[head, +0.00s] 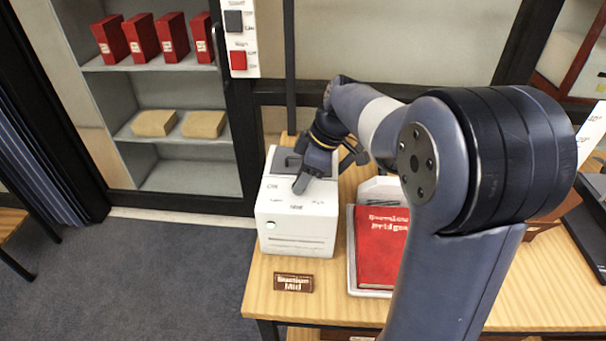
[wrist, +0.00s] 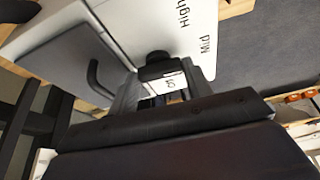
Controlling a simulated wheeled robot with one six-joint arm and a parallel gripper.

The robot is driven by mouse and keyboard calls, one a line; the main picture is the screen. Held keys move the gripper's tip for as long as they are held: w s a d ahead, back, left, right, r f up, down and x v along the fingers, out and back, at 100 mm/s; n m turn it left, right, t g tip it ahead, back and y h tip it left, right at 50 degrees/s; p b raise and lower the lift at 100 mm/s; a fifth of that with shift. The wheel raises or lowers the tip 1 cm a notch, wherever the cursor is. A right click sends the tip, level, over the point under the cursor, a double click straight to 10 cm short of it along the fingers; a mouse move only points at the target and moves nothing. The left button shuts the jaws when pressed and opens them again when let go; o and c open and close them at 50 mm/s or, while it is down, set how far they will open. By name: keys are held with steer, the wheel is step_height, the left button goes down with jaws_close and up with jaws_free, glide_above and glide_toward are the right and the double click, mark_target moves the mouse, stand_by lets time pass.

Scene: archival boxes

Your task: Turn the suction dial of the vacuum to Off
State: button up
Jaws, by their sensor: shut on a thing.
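The vacuum (head: 296,232) is a white box with a grey section at its rear, standing on the wooden table. Printed dial labels lie on its top; High and Mid read clearly in the wrist view (wrist: 190,32). My gripper (head: 303,183) points down onto the vacuum's top and is shut on the dial. The dial is mostly hidden by the fingers in the head view. In the wrist view a dark knob (wrist: 157,66) shows between the fingers, beside a small, partly hidden label. The dial's exact pointing is unclear. A brown plaque (head: 293,283) in front reads Suction Mid.
A red book (head: 381,246) in a pale tray lies right of the vacuum, close to my arm. Shelves with red boxes (head: 142,37) and tan boxes (head: 155,123) stand behind left. A switch panel (head: 237,40) hangs behind. Floor at left is clear.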

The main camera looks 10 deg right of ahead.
steer(key=m, duration=0.2)
steer(key=m+t+b, duration=0.1)
steer(key=shift+s+a+m+t, duration=0.1)
steer(key=shift+s+m+t, duration=0.05)
steer(key=shift+m+t, duration=0.2)
steer(key=m, duration=0.2)
steer(key=m+t+h, duration=0.1)
steer(key=m, duration=0.1)
steer(key=shift+s+a+r+m+h, duration=0.1)
steer(key=shift+s+a+m+h, duration=0.05)
steer(key=shift+m+h, duration=0.2)
steer(key=m, duration=0.2)
steer(key=m+h+p, duration=0.1)
steer(key=m, duration=0.1)
steer(key=shift+a+t+h, duration=0.2)
steer(key=shift+t+h, duration=0.05)
steer(key=shift+t, duration=0.1)
steer(key=shift+a+m+h, duration=0.15)
steer(key=shift+m+h, duration=0.75)
steer(key=shift+m, duration=1.6)
steer(key=o, duration=1)
steer(key=v, duration=1)
steer(key=shift+s+r, duration=0.25)
steer(key=shift+r, duration=0.05)
